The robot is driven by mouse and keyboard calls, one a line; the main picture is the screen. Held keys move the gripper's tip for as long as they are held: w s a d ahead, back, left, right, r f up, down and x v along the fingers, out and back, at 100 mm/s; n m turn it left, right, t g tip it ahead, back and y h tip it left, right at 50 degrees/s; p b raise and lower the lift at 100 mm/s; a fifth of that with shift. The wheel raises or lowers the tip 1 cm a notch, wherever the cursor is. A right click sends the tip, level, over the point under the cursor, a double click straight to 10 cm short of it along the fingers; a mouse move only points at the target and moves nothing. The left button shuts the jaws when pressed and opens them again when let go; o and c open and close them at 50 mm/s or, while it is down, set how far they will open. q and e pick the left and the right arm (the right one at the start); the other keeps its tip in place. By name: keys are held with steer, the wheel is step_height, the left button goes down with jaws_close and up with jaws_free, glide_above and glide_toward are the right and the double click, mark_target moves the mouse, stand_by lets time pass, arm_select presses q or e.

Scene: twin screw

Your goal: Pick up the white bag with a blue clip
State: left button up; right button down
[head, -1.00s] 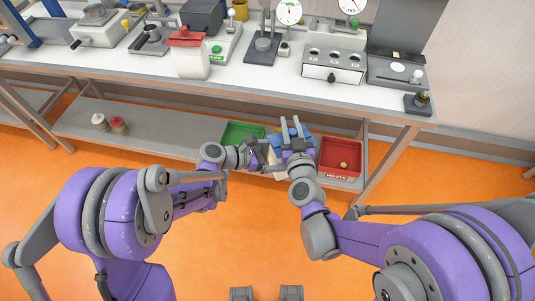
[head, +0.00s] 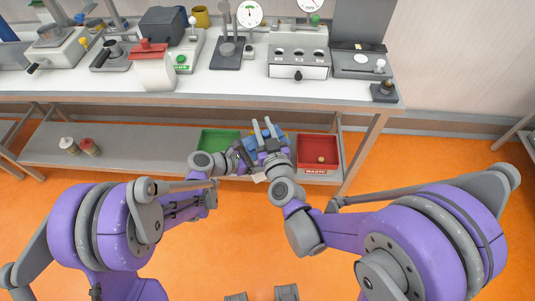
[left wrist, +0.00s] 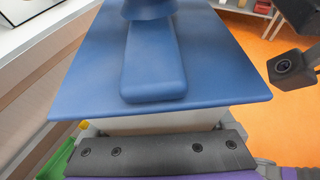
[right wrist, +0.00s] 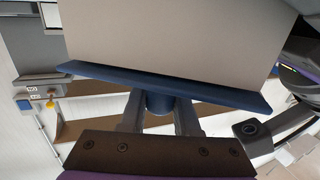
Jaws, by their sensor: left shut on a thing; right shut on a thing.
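The white bag (right wrist: 170,35) fills the top of the right wrist view, with its blue clip (right wrist: 200,90) across its edge. The wide blue clip also fills the left wrist view (left wrist: 210,65), with a strip of the bag (left wrist: 150,122) under it. My right gripper (head: 263,127) is shut on the clip's round blue stem, which shows between its fingers. My left gripper (head: 243,155) is beside the clip and shut on the bag just below it. In the head view the bag is mostly hidden behind both grippers.
A green bin (head: 218,140) and a red waste bin (head: 318,150) stand on the lower shelf (head: 120,155) just beyond the grippers. The bench (head: 225,85) above holds instruments and a white bag with a red clip (head: 155,73). Orange floor in front is clear.

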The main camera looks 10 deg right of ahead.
steer(key=c, duration=0.6)
jaws_free()
steer(key=shift+o, duration=0.2)
